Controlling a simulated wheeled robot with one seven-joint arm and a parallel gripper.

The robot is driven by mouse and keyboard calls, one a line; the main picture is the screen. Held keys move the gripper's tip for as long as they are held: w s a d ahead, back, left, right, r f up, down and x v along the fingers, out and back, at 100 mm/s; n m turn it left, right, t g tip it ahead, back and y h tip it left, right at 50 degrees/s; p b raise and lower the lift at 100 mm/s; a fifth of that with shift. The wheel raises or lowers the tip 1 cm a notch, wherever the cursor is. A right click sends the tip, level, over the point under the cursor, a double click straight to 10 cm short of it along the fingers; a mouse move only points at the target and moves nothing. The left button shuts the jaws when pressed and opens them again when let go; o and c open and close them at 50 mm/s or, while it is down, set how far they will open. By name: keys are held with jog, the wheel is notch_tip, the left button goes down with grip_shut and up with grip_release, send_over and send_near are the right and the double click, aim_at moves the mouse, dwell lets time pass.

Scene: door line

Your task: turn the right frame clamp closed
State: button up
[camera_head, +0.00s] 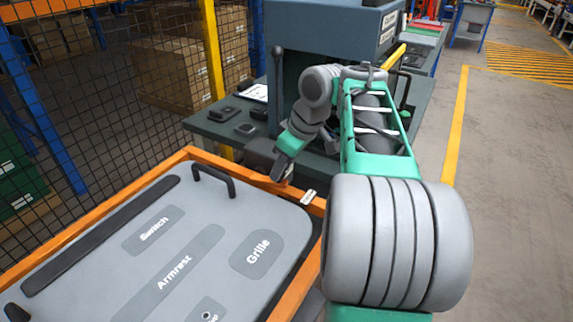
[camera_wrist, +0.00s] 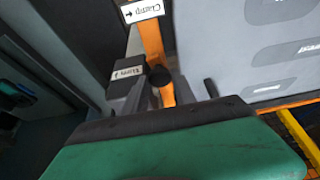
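The right frame clamp shows in the wrist view as a dark round knob (camera_wrist: 160,77) on the orange frame, beside a grey block with a white label (camera_wrist: 127,73). A white label reading "Clamp" with an arrow (camera_wrist: 142,10) is farther along the frame. My gripper (camera_head: 279,174) is low at the frame's far right corner, and its green body (camera_wrist: 180,150) fills the bottom of the wrist view. Its dark fingertips look apart, with the knob between or just beyond them. Contact is not clear. In the head view my gripper and arm hide the clamp.
A grey door panel (camera_head: 120,255) with a black handle (camera_head: 214,180) lies in the orange frame (camera_head: 95,212). Behind it a dark workbench (camera_head: 212,130) carries small black items and a large blue-grey machine (camera_head: 335,28). A mesh fence (camera_head: 130,90) stands at left. The floor at right is clear.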

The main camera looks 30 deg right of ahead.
jog(key=o, duration=0.4)
jog(key=shift+r, duration=0.1)
jog(key=p+v, duration=0.3)
jog(key=v, duration=0.4)
jog(key=shift+s+d+r+p, duration=0.1)
jog(key=shift+s+r+p, duration=0.15)
jog(key=shift+p, duration=0.1)
